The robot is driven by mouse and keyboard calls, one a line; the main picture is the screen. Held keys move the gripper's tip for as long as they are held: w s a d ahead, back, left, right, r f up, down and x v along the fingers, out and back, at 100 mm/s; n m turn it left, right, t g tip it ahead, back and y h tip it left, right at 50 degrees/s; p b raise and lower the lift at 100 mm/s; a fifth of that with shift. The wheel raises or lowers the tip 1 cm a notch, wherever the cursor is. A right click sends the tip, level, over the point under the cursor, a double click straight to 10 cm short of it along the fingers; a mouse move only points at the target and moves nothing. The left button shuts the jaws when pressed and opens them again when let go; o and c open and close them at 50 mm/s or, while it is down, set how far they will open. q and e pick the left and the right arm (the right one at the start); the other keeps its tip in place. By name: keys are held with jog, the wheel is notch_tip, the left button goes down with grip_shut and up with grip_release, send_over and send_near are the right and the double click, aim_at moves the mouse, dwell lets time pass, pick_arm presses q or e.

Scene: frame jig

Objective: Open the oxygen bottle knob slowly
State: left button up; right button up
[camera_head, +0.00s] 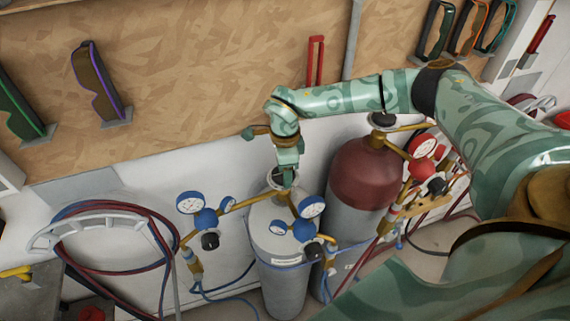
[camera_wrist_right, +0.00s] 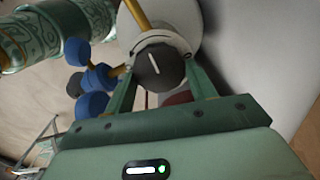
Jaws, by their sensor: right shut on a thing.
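The oxygen bottle is the pale grey cylinder (camera_head: 283,262) with blue-rimmed gauges. Its dark knob (camera_wrist_right: 158,68), with a white line on its face, shows in the right wrist view. My right gripper (camera_head: 287,178) reaches down onto the top of the bottle. In the right wrist view its two green fingers (camera_wrist_right: 162,82) stand on either side of the knob, and the gripper is shut on it. In the head view the knob is mostly hidden by the gripper. My left gripper is not seen.
Blue regulators with gauges (camera_head: 190,203) flank the bottle top. A cylinder with a dark red top (camera_head: 364,175) stands close on the right, with a red gauge (camera_head: 422,146). Coiled hoses (camera_head: 105,213) hang at left. Goggles (camera_head: 97,82) hang on the wooden board.

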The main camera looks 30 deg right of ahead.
jog(key=n+p, duration=0.1)
jog(key=n, duration=0.3)
jog(key=shift+w+r+n+p, duration=0.2)
jog(key=shift+n+p, duration=0.1)
jog(key=shift+p, duration=0.05)
jog(key=n+p, duration=0.1)
jog(key=n, duration=0.3)
jog(key=shift+w+n, duration=0.1)
jog(key=shift+n, duration=0.2)
jog(key=n+p, duration=0.1)
jog(key=n, duration=0.3)
jog(key=shift+a+n, duration=0.1)
jog(key=shift+n, duration=0.2)
jog(key=n, duration=0.4)
jog(key=shift+w+n+p, duration=0.1)
jog(key=shift+n+p, duration=0.25)
jog(key=shift+n, duration=0.35)
jog(key=o, duration=1)
jog(key=shift+f, duration=0.1)
